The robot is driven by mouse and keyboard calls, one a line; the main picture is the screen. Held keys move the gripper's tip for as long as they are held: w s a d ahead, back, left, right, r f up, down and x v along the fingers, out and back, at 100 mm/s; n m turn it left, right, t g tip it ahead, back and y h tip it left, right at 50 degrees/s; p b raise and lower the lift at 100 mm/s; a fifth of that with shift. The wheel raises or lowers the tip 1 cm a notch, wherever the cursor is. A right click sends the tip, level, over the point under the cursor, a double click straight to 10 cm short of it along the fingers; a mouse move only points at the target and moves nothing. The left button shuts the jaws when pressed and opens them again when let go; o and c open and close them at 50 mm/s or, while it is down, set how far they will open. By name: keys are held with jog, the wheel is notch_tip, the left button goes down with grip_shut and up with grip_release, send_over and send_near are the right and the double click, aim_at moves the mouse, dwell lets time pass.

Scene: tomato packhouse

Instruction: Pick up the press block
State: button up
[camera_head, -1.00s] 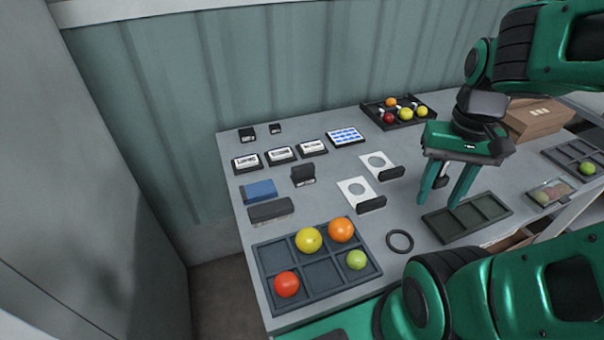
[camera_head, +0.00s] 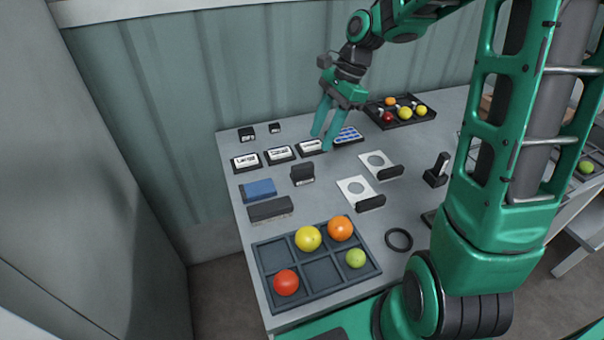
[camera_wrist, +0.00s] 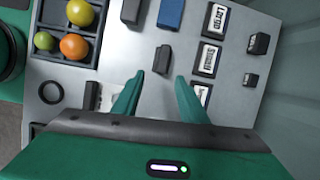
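A small dark block (camera_head: 302,174) stands upright on the grey table, right of a blue box; I take it as the press block, though no label confirms this. It also shows in the wrist view (camera_wrist: 162,58), just beyond the gap between my fingertips. My gripper (camera_head: 322,143) is open and empty, pointing down above the back of the table near the label stands. In the wrist view its two green fingers (camera_wrist: 160,77) are spread apart and do not touch the block.
A blue box (camera_head: 259,190) and a dark box (camera_head: 270,210) lie left of the block. Label stands (camera_head: 279,155) line the back. White cards (camera_head: 354,189) with dark blocks lie to the right. A divided tray (camera_head: 321,272) holds tomatoes in front; a black ring (camera_head: 399,240) lies beside it.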

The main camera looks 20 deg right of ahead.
aim_at(303, 164)
jog(key=shift+m+y, duration=0.3)
jog(key=shift+m, duration=0.2)
jog(key=a+f, duration=0.1)
jog(key=w+a+f, duration=0.1)
jog(key=f, duration=0.1)
jog(key=a+f, duration=0.1)
jog(key=f, duration=0.1)
jog(key=shift+w+a+f, duration=0.15)
jog(key=shift+w, duration=0.1)
jog(key=shift+s+x, duration=0.2)
jog(key=shift+x, duration=1.2)
jog(key=shift+s+x, duration=0.2)
jog(key=shift+x, duration=1.2)
jog(key=c, duration=0.8)
